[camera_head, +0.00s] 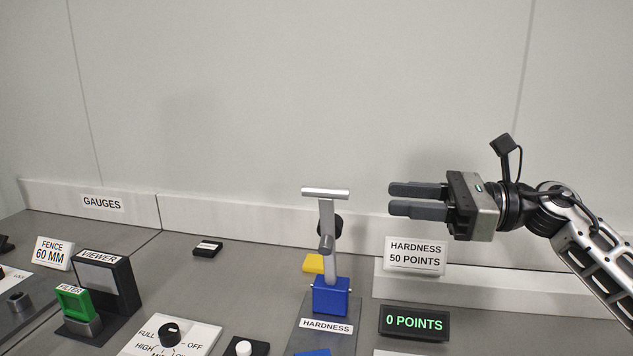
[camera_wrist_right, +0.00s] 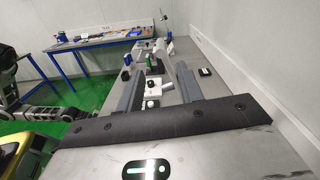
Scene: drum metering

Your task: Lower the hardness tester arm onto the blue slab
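The hardness tester arm (camera_head: 327,222) is a grey lever with a crossbar handle (camera_head: 325,194) at its top. It stands raised, nearly upright, above a blue block (camera_head: 331,299) behind the HARDNESS label (camera_head: 326,326). A second blue piece (camera_head: 313,353) is cut off by the bottom edge; I cannot tell for sure which blue piece is the slab. My right gripper (camera_head: 390,198) is open and empty, to the right of the handle and apart from it. Its spread fingers also show in the right wrist view (camera_wrist_right: 160,75). My left gripper is not in view.
A display (camera_head: 414,323) reads 0 POINTS; a sign (camera_head: 415,254) reads HARDNESS 50 POINTS. A yellow slab (camera_head: 313,264) lies behind the tester. A selector knob (camera_head: 170,334), a viewer (camera_head: 106,283) and a green filter (camera_head: 74,302) stand left. The wall is behind; air around the handle is clear.

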